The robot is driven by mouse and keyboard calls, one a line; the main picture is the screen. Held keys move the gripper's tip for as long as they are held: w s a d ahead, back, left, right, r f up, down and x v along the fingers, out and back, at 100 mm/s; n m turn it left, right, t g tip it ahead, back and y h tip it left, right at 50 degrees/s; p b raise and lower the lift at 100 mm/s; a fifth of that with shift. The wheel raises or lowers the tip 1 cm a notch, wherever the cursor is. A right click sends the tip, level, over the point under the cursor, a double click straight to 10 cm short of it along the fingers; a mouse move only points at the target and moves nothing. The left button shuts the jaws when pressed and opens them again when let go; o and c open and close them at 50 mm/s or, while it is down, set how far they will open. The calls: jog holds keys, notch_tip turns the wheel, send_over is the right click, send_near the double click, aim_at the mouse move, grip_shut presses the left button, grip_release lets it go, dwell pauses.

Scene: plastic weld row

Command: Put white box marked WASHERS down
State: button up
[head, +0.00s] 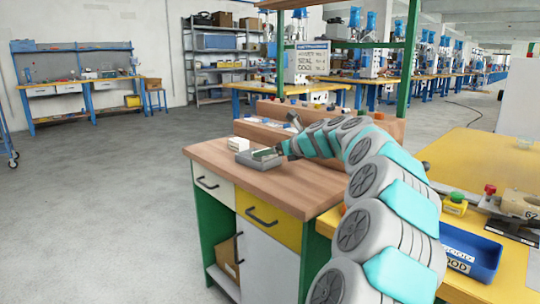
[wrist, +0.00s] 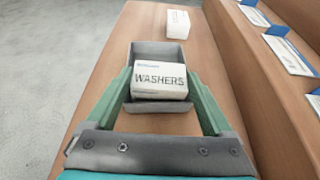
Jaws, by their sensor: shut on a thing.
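The white box marked WASHERS (wrist: 160,82) is between the two green fingers of my gripper (wrist: 161,90), which is shut on it. Its lettering faces the wrist camera. In the wrist view it lies over a small open grey tray (wrist: 155,49), within the tray's outline. The tray also shows in the head view (head: 243,160), on the wooden bench top. I cannot tell whether the box touches the tray floor. In the head view my gripper (head: 267,154) is low over the tray, and its finger hides most of the box.
Another white box (wrist: 178,23) stands on the bench just beyond the tray; it also shows in the head view (head: 239,143). A raised wooden shelf with white cards (wrist: 288,53) runs along the right. Bare wooden top (head: 275,184) lies towards the bench's front.

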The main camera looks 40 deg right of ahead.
jog(key=shift+f, duration=0.3)
jog(key=o, duration=1.2)
jog(key=shift+o, duration=0.2)
jog(key=v, duration=1.2)
jog(key=shift+p, duration=0.35)
